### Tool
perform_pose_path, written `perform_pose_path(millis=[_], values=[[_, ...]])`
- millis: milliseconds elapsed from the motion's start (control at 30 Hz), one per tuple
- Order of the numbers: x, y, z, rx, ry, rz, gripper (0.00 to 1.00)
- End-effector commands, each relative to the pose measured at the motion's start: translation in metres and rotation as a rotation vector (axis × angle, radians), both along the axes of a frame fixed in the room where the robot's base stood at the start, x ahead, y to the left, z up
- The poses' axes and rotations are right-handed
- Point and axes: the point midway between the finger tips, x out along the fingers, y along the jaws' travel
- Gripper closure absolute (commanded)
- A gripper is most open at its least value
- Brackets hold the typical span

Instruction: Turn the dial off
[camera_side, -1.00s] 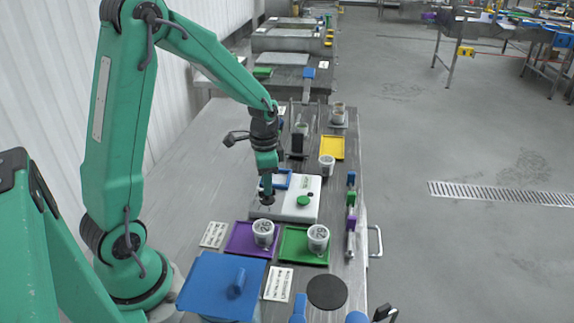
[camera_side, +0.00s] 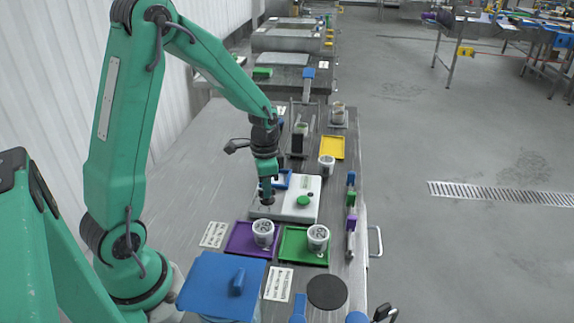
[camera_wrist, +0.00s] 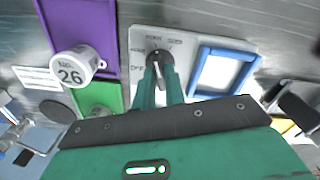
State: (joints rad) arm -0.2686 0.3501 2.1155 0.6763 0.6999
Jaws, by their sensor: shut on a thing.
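The dial is a black knob on a white panel (camera_side: 290,208), with its base showing below my gripper (camera_side: 267,198) in the side view. In the wrist view the dial (camera_wrist: 157,62) stands between the two green fingers of my gripper (camera_wrist: 160,82), which are shut on it. A light mark on the dial points towards the top of the picture. Printed labels lie around it, with one that seems to read OFF at its lower left. The fingers hide the dial's lower side.
A blue frame (camera_wrist: 203,90) is beside the dial. A green knob (camera_side: 303,201) is on the panel's right part. Cups stand on a purple tray (camera_side: 236,246) and a green tray (camera_side: 290,258) in front. A blue lid (camera_side: 212,280) is nearer the camera.

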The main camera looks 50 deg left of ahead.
Motion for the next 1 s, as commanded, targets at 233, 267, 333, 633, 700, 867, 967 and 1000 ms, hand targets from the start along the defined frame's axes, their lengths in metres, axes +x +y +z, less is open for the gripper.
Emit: perform_pose_path(millis=[233,267,333,633,700,867,967,1000], values=[[0.0002,-0.0001,0.0005,0.000,0.000,0.056,1.00],[0.0002,-0.0001,0.0006,0.000,0.000,0.068,1.00],[0.0002,-0.0001,0.0006,0.000,0.000,0.102,1.00],[0.0003,-0.0003,0.0008,0.000,-0.001,0.324,1.00],[0.0003,-0.0003,0.0008,0.000,-0.001,0.389,1.00],[0.0004,-0.0003,0.0009,0.000,-0.001,0.541,1.00],[0.0004,-0.0004,0.0010,0.000,-0.001,0.636,1.00],[0.0005,-0.0003,0.0010,0.000,-0.001,0.673,1.00]])
